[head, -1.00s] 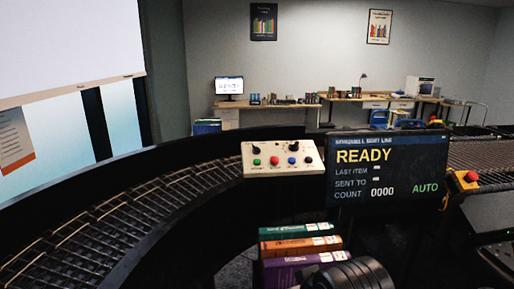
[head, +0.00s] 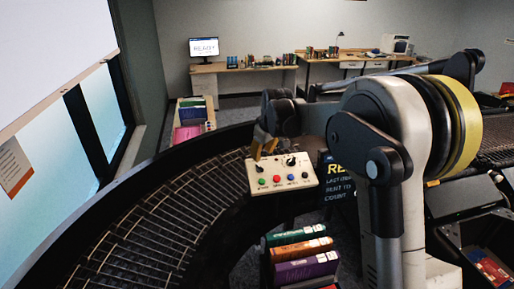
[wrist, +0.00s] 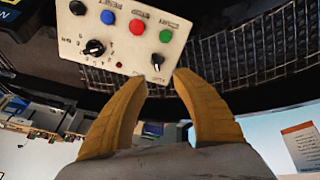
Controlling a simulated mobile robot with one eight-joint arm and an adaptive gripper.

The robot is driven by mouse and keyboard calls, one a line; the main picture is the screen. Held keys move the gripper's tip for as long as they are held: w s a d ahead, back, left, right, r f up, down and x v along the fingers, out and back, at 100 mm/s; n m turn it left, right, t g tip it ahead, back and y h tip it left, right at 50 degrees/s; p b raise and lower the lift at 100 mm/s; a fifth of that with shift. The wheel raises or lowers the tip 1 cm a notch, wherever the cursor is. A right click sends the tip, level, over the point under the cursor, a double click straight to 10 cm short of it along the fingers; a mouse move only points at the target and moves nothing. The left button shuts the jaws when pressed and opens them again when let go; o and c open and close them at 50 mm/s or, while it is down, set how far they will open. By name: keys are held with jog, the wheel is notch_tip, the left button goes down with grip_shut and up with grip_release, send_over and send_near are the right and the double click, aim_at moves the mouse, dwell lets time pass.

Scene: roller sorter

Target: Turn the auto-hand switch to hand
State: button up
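The cream control panel (head: 282,181) stands beside the roller track. It has a row of coloured buttons and black knobs. The left knob (head: 259,168) is beneath my gripper (head: 263,148), whose yellow fingers point down at the panel. In the wrist view the panel (wrist: 125,35) appears upside down. That knob (wrist: 157,57) lies just beyond and between the tips of my open, empty gripper (wrist: 159,77). A second, pointer-like knob (wrist: 95,47) is farther left. The lettering is too small to tell for sure which knob is the auto-hand switch.
The curved roller track (head: 135,225) runs along the left. Books (head: 300,255) are stacked below the panel. My arm covers most of the dark display (head: 337,185). Desks (head: 245,70) stand at the back.

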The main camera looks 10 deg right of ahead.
aim_at(259, 166)
jog(key=x, duration=0.3)
jog(key=p+x, duration=0.1)
jog(key=x, duration=0.3)
jog(key=w+x, duration=0.1)
jog(key=x, duration=0.3)
jog(key=shift+w+d+p, duration=0.15)
jog(key=shift+d+p, duration=0.1)
jog(key=shift+p, duration=0.15)
grip_shut()
